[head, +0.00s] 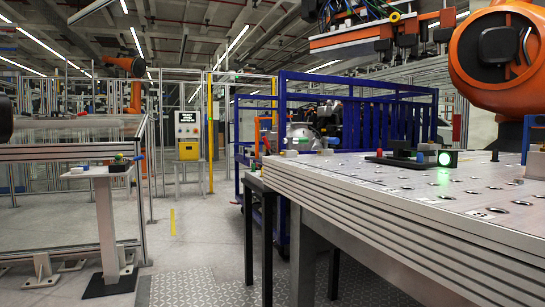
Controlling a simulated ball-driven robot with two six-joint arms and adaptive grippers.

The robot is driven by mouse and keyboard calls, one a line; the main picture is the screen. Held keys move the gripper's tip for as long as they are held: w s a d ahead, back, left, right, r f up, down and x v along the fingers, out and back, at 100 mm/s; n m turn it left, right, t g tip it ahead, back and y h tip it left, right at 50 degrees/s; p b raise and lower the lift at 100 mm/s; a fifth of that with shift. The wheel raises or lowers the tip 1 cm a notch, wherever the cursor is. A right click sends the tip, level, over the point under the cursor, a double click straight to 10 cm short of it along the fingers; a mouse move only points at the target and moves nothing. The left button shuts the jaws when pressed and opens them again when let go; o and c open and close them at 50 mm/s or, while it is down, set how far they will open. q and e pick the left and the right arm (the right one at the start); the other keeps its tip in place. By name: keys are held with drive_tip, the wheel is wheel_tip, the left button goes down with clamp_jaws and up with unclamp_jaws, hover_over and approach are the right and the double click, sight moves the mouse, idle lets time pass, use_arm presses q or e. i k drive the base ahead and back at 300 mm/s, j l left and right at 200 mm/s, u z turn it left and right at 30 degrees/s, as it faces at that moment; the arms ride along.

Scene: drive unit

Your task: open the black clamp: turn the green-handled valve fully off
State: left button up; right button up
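I cannot make out the black clamp or the green-handled valve for certain. On the small pedestal at the left, a black block (118,167) has a small green and yellow part (119,157) on top, too small to identify. On the big table at the right, a low black fixture (400,157) stands beside a red block and a lit green round lamp (447,159). Small parts near the table's far left corner include a blue one (333,141), also too small to tell. Neither of my grippers shows.
The big slotted metal table (400,205) fills the right. A large orange robot arm (500,50) hangs over it. The pedestal (108,225) stands at the left by a fence. A blue rack (360,120) is behind the table. Grey floor (195,235) lies clear between them.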

sight(288, 141)
drive_tip(key=i+j+z, duration=0.3)
drive_tip(key=i+j, duration=0.15)
drive_tip(key=i+j+z, duration=0.1)
drive_tip(key=i+j, duration=0.5)
drive_tip(key=i, duration=0.1)
